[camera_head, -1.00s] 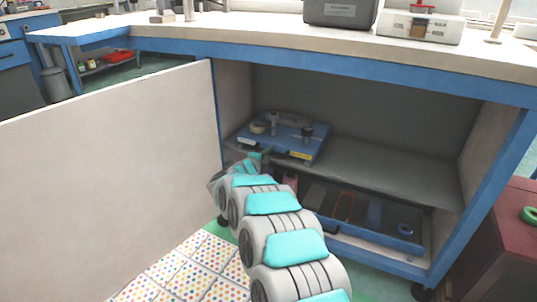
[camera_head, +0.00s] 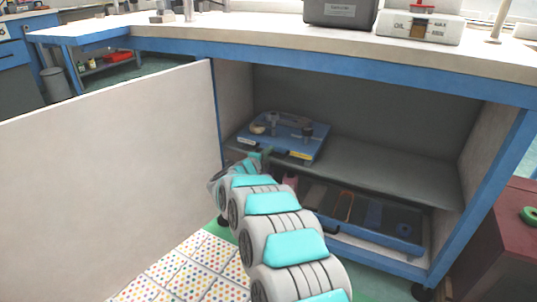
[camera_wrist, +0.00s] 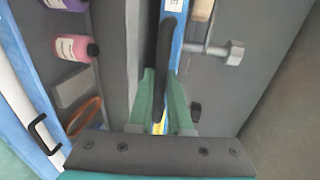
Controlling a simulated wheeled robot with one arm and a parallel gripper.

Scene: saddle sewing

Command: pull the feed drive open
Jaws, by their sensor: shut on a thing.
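The feed drive (camera_head: 290,130) appears to be the blue plate with metal parts and yellow labels on the cabinet's upper shelf. Its blue edge also shows in the wrist view (camera_wrist: 178,40), with a metal bolt-like part (camera_wrist: 232,52) beside it. My gripper (camera_wrist: 162,100) has its two green fingers on either side of a dark bar (camera_wrist: 164,50) along that blue edge. It is shut on this bar, which looks like a handle. In the head view my gripper (camera_head: 260,159) is at the plate's front left edge, mostly hidden by my wrist.
The cabinet door (camera_head: 110,160) stands open on the left. A blue-edged tray (camera_head: 375,248) with bottles and tools sits below the shelf (camera_head: 390,175). The shelf's right side is clear. A dark red cabinet (camera_head: 500,250) stands at the right.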

